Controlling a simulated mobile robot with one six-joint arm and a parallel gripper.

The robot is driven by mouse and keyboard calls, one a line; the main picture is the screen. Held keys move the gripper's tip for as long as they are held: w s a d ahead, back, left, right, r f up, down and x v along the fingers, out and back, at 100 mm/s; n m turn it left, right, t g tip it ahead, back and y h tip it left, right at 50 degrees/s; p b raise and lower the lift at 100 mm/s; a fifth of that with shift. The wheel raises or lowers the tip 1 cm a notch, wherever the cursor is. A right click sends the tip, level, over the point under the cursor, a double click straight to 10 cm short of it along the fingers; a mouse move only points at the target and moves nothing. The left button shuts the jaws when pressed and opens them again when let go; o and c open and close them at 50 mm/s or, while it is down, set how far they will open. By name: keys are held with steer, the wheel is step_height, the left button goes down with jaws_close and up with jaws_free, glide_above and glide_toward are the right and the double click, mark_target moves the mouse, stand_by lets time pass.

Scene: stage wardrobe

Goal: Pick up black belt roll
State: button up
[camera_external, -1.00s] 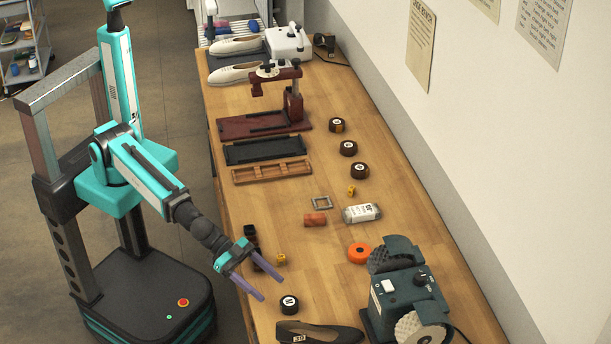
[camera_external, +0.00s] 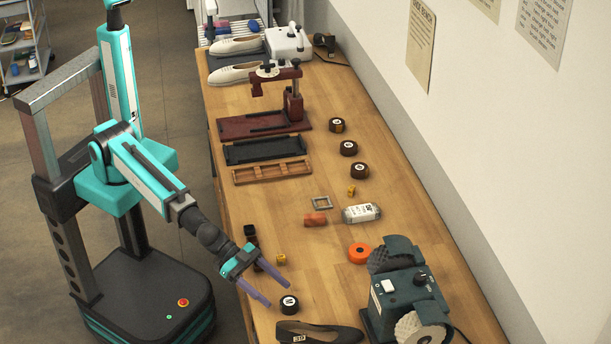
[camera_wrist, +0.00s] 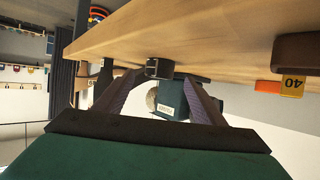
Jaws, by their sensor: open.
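A black belt roll (camera_external: 289,304) with a white round label lies flat near the front left edge of the wooden bench. My gripper (camera_external: 277,294) is open and empty, with its purple fingers pointing at the roll from the left. The fingertips are close to the roll's left side; whether they touch it I cannot tell. In the wrist view the dark roll (camera_wrist: 160,67) shows between the two spread fingers, seen side-on at bench level.
A dark shoe (camera_external: 318,333) lies just below the roll. A small yellow block (camera_external: 281,259) lies above the fingers. Several dark rolls, including one (camera_external: 360,171), line the wall side.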

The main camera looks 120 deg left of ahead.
mark_target(282, 298)
steer(key=shift+w, duration=0.15)
steer(key=shift+p+x, duration=0.7)
steer(key=shift+x, duration=1.7)
steer(key=c, duration=1.2)
steer(key=shift+r, duration=0.1)
steer(key=shift+r+b, duration=0.6)
steer(key=shift+r, duration=4.35)
